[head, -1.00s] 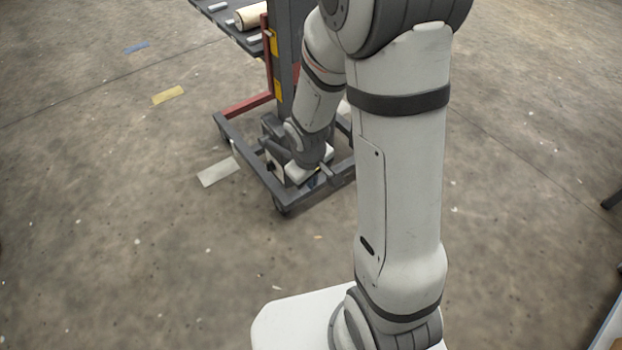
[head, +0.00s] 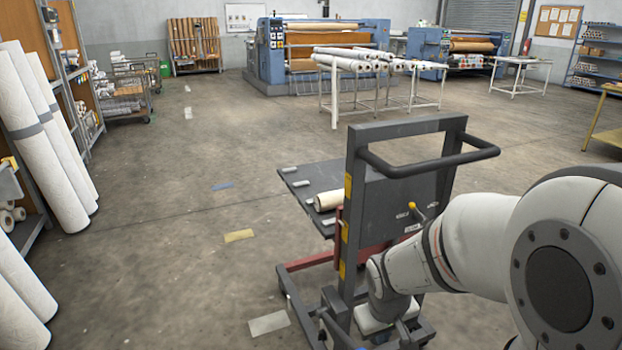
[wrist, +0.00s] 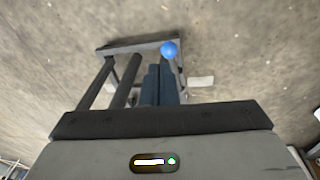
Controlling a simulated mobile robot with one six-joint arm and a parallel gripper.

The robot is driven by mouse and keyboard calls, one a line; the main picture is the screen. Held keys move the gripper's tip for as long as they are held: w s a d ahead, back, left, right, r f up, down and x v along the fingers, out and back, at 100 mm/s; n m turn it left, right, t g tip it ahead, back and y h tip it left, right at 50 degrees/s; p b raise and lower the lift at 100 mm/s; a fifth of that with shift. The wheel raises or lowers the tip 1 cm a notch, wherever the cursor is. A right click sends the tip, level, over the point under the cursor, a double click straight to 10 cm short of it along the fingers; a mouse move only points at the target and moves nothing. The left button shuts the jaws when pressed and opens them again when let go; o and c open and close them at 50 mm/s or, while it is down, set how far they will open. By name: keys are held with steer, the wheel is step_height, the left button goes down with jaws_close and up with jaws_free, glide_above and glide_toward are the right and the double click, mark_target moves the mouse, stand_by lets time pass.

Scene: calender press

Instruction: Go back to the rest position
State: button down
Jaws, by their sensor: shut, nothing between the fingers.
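My gripper shows in the wrist view, with its two dark blue-grey fingers (wrist: 159,84) close together and nothing held between them. It points down toward the lift cart's base and the floor. A blue ball knob (wrist: 169,49) shows just past the fingertips; I cannot tell whether they touch it. In the head view my arm reaches from the right down to the low part of the grey lift cart (head: 352,200). My fingertips are hidden there behind the wrist and the cart's frame.
The cart carries a cream roll (head: 328,200) on its platform and has a black push handle (head: 430,165). White rolls (head: 40,140) lean at the left shelves. A roll table (head: 365,62) and blue calender press (head: 262,60) stand behind.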

steer(key=s+r+m+p, duration=0.1)
steer(key=s+r+p, duration=0.2)
steer(key=r, duration=0.5)
steer(key=s+r+m+p, duration=0.1)
steer(key=s+r+p, duration=0.2)
steer(key=r+p, duration=0.3)
steer(key=s+r+m+y+p, duration=0.1)
steer(key=s+r+p, duration=0.2)
steer(key=r, duration=0.9)
steer(key=shift+s+d+r+t+p, duration=0.2)
steer(key=shift+r+t+p, duration=0.1)
steer(key=shift+p, duration=0.4)
